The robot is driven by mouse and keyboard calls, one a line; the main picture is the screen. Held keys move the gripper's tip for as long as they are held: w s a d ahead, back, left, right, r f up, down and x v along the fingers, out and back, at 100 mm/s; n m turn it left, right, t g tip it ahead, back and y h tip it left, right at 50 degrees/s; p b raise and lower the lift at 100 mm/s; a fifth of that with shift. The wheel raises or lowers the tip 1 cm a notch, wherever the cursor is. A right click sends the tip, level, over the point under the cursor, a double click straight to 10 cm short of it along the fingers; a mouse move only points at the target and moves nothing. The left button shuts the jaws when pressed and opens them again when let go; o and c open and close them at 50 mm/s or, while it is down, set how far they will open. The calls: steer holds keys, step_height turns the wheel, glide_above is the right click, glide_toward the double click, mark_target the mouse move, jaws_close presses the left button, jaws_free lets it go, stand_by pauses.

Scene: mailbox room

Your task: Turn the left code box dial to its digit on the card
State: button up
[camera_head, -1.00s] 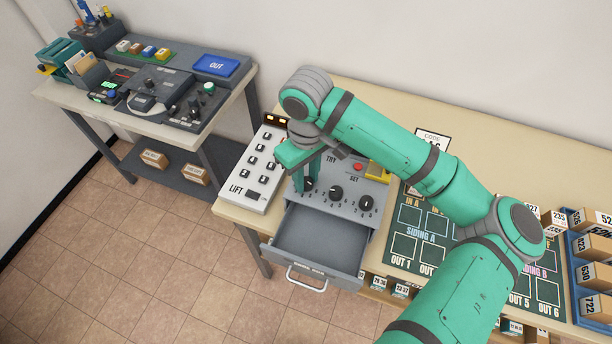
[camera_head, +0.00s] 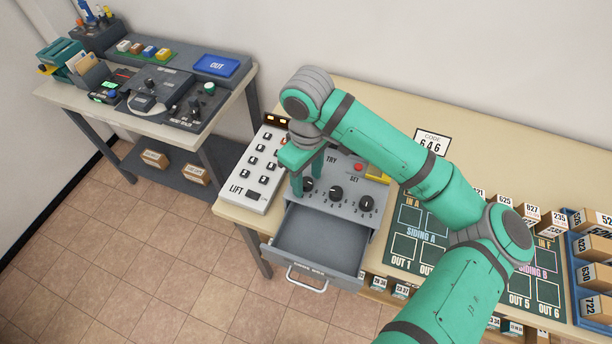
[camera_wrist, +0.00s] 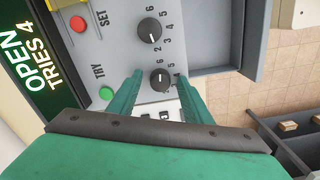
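The code box (camera_head: 345,222) is a grey unit with three black dials in a row, a red button and a green button. Its left dial (camera_wrist: 160,79) lies between the fingertips of my gripper (camera_wrist: 158,75) in the wrist view, with gaps on both sides. My gripper also shows over the left dial in the head view (camera_head: 308,190); it is open and empty. The left dial's pointer is too small to read surely. The middle dial (camera_head: 336,193) and right dial (camera_head: 366,203) are clear. The code card (camera_head: 431,143) reads 646.
The code box drawer (camera_head: 318,245) stands open and looks empty. The wrist view's display (camera_wrist: 35,65) reads OPEN, TRIES 4. A LIFT keypad (camera_head: 258,170) stands close on the left, a siding board (camera_head: 405,250) on the right.

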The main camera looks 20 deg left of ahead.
mark_target(307, 181)
step_height(307, 181, up, 11)
stand_by(0.8)
steer(key=shift+f, duration=0.1)
stand_by(0.4)
